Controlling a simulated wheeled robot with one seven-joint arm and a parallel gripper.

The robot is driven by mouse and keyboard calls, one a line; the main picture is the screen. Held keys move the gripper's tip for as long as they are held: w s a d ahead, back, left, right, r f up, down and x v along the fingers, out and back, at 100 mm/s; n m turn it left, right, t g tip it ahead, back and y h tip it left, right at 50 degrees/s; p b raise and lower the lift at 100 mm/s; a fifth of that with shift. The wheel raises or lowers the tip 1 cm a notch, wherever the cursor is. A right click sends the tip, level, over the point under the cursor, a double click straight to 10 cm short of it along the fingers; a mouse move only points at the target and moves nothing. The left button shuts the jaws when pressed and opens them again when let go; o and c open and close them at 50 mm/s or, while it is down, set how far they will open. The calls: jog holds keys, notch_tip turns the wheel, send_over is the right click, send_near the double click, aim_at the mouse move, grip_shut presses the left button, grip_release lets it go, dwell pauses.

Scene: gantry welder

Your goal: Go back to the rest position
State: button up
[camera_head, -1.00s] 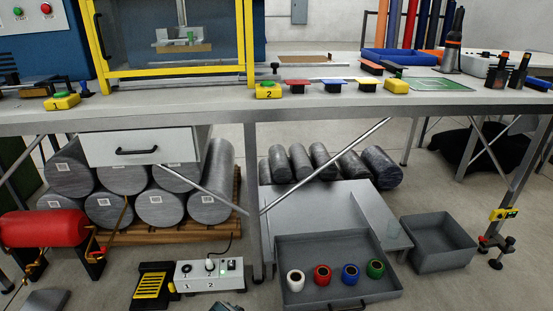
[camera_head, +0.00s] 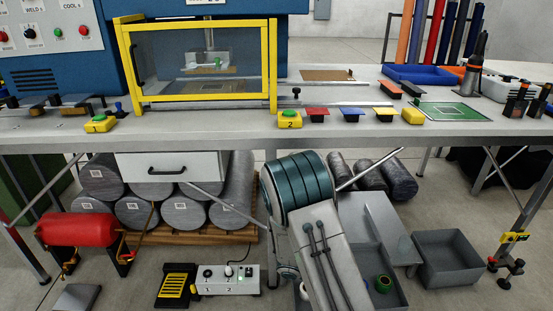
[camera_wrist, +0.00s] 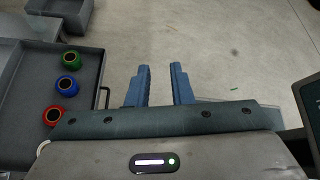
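My gripper (camera_wrist: 160,82) shows in the wrist view with its two blue fingers apart and nothing between them. Bare concrete floor lies beyond the fingertips. The gripper is to the right of the grey drawer tray (camera_wrist: 88,112) that holds the green roll (camera_wrist: 72,59), blue roll (camera_wrist: 67,85) and red roll (camera_wrist: 53,115). In the head view my arm rises in front of the bench's underside, and my fingers are not visible there. The arm hides much of the tray (camera_head: 398,268) and the red and blue rolls. The green roll (camera_head: 383,284) shows beside it.
The bench (camera_head: 215,135) crosses the view above the tray, with the yellow-framed welder guard (camera_head: 200,102) on it. A grey bin (camera_head: 445,275) stands right of the tray. Metal cylinders (camera_head: 100,180), a red tank (camera_head: 78,230) and a switch box (camera_head: 226,281) are at the left.

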jog(key=s+a+r+m+t+y+p, duration=0.1)
jog(key=s+r+m+y+p, duration=0.3)
jog(key=r, duration=0.9)
jog(key=s+a+r+m+t+y+p, duration=0.1)
jog(key=s+a+r+m+y+p, duration=0.2)
jog(key=r+m+p, duration=0.4)
jog(key=s+a+r+m+t+y+p, duration=0.2)
jog(key=s+r+m+y+p, duration=0.3)
jog(key=r, duration=1.6)
jog(key=s+m, duration=0.2)
jog(key=m, duration=0.3)
jog(key=shift+s+a, duration=0.2)
jog(key=shift+a, duration=0.2)
